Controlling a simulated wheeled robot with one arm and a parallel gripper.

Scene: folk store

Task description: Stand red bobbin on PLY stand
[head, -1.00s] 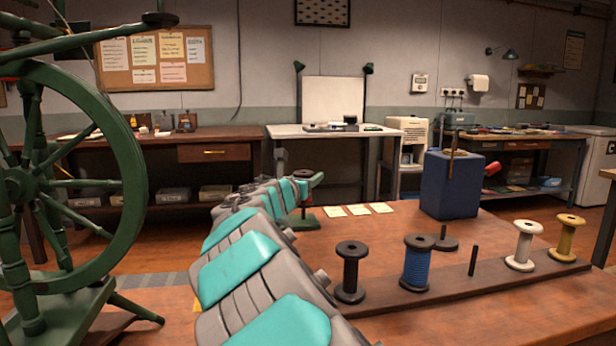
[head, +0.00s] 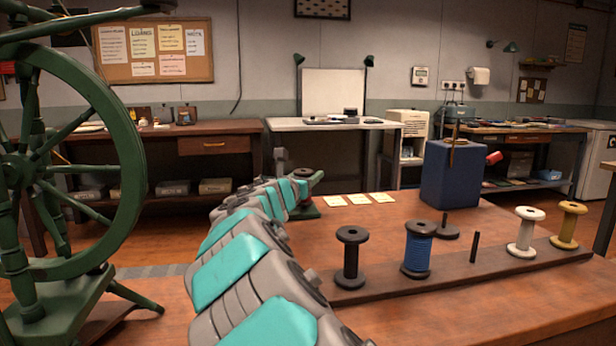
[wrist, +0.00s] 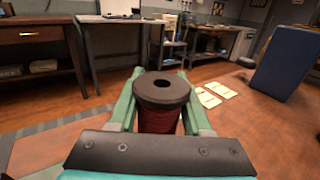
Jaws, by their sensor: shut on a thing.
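The red bobbin (wrist: 162,120) is upright between the green fingers of my gripper (wrist: 160,77) in the wrist view. Its dark top flange with a centre hole faces the camera, and its lower end is hidden. In the head view, my gripper (head: 307,181) is at the far end of my arm, above the table's left part. A dark green base (head: 306,212) shows just below it; I cannot tell whether the bobbin touches it. A dark stand with a short peg (head: 445,230) is behind the blue bobbin. No PLY label is readable.
A dark rack (head: 500,262) holds a black bobbin (head: 351,258), a blue bobbin (head: 417,250), a white bobbin (head: 525,233) and a yellow bobbin (head: 568,226), with one bare peg (head: 475,245). A blue box (head: 450,175) and three cards (head: 358,199) are behind. A green spinning wheel (head: 75,165) stands left.

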